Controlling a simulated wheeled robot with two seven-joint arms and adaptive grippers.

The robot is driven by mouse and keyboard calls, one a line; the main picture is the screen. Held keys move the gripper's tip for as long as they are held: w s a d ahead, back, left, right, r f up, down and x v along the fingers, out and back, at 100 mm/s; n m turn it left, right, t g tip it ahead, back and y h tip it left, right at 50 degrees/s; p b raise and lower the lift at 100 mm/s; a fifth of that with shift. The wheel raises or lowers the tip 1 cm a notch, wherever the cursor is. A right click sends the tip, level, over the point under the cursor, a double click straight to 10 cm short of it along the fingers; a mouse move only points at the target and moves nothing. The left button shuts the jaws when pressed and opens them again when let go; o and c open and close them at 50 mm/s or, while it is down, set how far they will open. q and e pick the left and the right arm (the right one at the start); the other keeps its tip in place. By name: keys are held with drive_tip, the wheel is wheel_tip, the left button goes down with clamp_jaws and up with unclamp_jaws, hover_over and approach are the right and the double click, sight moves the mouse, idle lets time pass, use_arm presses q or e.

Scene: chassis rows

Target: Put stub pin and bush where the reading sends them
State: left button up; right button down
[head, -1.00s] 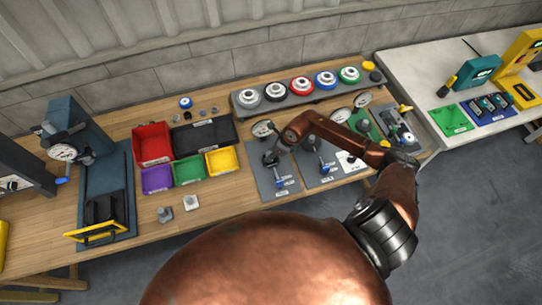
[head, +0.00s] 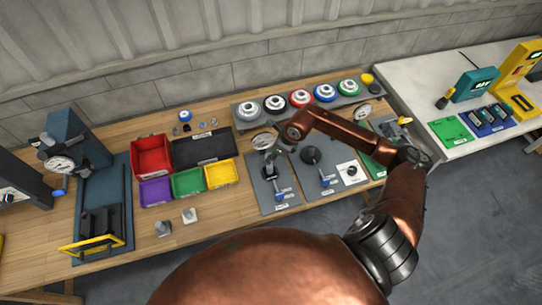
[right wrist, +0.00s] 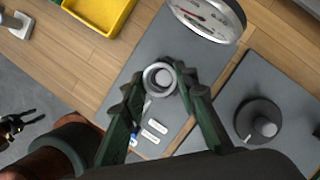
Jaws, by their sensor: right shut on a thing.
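My right gripper (right wrist: 162,84) is shut on a grey ring-shaped piece (right wrist: 149,76), apparently the bush, with a lighter round centre. It is over the left grey gauge plate (right wrist: 128,70); whether the piece touches the fixture I cannot tell. A dark grey piece (head: 164,229) and a pale square-based piece (head: 189,215) stand at the bench front; I cannot identify the stub pin.
Red (head: 150,142), purple (head: 155,193), green (head: 188,183) and yellow bins (head: 220,174) and a black tray (head: 203,146) stand left of the gauges. A black round fixture (head: 311,155) stands beside the gripper. A row of coloured rings (head: 302,98) lies behind.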

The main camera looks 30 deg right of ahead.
wheel_tip(320, 180, up, 6)
drive_tip(key=p, duration=0.2)
drive_tip(key=shift+p, duration=0.3)
idle(0.5)
